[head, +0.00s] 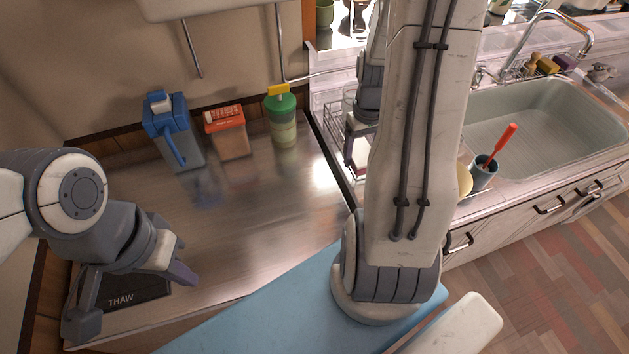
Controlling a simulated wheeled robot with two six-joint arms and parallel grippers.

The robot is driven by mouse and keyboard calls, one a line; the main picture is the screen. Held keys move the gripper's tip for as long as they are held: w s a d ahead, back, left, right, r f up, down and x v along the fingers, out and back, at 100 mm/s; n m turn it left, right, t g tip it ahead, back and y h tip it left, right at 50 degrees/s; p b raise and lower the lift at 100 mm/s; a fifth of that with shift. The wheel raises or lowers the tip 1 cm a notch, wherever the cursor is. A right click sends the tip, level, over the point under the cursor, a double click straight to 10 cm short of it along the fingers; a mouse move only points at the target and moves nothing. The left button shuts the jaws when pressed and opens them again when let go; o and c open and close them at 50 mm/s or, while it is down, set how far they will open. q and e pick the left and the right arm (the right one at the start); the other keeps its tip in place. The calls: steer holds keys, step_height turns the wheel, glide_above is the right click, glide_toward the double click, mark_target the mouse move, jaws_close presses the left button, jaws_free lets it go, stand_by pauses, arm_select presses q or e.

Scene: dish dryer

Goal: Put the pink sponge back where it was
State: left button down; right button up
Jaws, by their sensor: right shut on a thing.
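My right gripper (359,152) is at the top middle, partly behind my own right arm, and points down by the wire dish rack. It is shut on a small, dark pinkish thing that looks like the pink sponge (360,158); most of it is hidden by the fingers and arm. I cannot tell whether it touches the rack. My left gripper (133,298) is at the lower left, over the steel counter near a dark mat marked THAW (135,294). Its fingers are apart with nothing between them.
Along the wall stand a blue-lidded container (174,135), an orange-topped box (228,132) and a green bottle (282,118). The sink (545,125) is at right, with sponges (549,66) behind it. A cup with a red-handled brush (484,172) stands before it. The middle counter is clear.

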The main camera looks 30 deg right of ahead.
steer(key=p, duration=0.2)
glide_above(315, 180)
step_height(315, 180, down, 7)
steer(key=shift+r, duration=0.1)
step_height(315, 180, down, 4)
steer(key=shift+r, duration=0.1)
steer(key=shift+f, duration=0.2)
steer(key=o, duration=1.3)
